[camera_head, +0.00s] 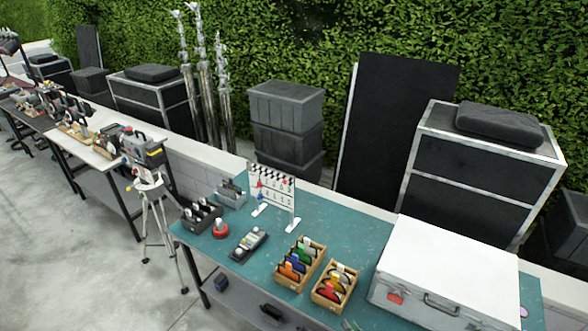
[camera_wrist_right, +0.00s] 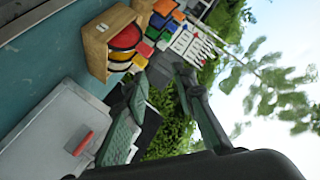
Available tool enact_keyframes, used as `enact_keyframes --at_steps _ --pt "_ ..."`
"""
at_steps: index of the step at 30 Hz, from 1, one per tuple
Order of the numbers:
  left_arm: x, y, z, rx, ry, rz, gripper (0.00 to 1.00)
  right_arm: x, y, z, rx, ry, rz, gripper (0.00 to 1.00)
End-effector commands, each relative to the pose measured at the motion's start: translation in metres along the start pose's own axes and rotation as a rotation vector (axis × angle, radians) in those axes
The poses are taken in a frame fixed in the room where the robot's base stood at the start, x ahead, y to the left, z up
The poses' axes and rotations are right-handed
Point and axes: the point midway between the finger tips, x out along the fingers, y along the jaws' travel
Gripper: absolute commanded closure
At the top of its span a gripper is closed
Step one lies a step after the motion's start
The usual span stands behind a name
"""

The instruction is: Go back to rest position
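My right gripper (camera_wrist_right: 161,78) shows in the right wrist view with its two dark green fingers apart and nothing between them. In that view it hangs in the air near the wooden card boxes and the white case. In the head view only a small greyish tip shows at the bottom edge, in front of the wooden boxes; I cannot tell what it is. My left gripper is not in view. The task names no other object.
The teal table (camera_head: 318,216) holds a white case (camera_head: 450,262), two wooden boxes of coloured cards (camera_head: 300,262) (camera_head: 334,288), a clapperboard (camera_head: 272,186), a grey device (camera_head: 248,245) and a black caddy (camera_head: 201,215). A tripod (camera_head: 155,210) stands at its left. The floor (camera_head: 60,240) is clear.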

Motion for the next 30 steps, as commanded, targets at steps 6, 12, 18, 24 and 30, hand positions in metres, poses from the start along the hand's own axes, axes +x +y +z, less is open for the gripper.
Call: enact_keyframes --at_steps 6,12,18,24,30 --pt "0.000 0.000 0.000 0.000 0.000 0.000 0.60 -0.081 0.048 0.038 -0.286 -0.383 0.225 0.75" --pt "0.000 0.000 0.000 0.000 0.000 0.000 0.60 -0.152 0.086 0.044 -0.396 -0.595 0.417 0.75" --pt "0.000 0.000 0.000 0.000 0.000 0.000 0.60 -0.210 0.107 0.041 -0.440 -0.730 0.566 0.75" --pt "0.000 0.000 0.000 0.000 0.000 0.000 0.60 -0.262 0.119 0.033 -0.458 -0.833 0.697 0.75" --pt "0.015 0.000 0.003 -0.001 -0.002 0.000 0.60 -0.238 0.158 0.073 -0.454 -0.855 0.693 0.75"
